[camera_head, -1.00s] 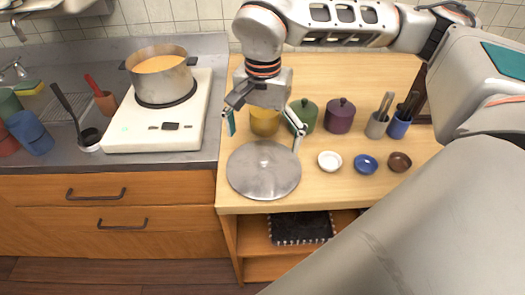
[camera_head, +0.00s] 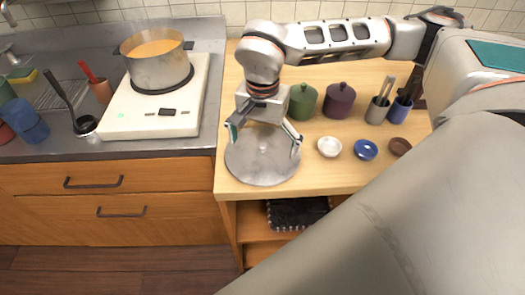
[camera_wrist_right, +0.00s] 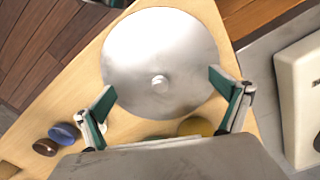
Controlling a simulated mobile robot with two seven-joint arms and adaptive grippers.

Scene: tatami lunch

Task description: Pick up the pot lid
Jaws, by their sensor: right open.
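The pot lid (camera_head: 262,165) is a flat grey metal disc lying on the light wooden counter. In the right wrist view the lid (camera_wrist_right: 160,45) shows its small round knob (camera_wrist_right: 160,84) at the middle. My right gripper (camera_head: 265,145) is open over the lid, with its fingers on either side of the knob and nothing between them. In the right wrist view the fingertips (camera_wrist_right: 162,84) stand wide apart beside the knob. The pot (camera_head: 158,62) with orange soup stands uncovered on the white hob (camera_head: 130,125). My left gripper is not in view.
Behind the lid stand a green jar (camera_head: 301,101) and a purple jar (camera_head: 338,100). To the right are a white bowl (camera_head: 330,147), a blue bowl (camera_head: 366,150), a brown bowl (camera_head: 400,147) and utensil cups (camera_head: 377,111). A yellow jar (camera_wrist_right: 195,127) is partly hidden.

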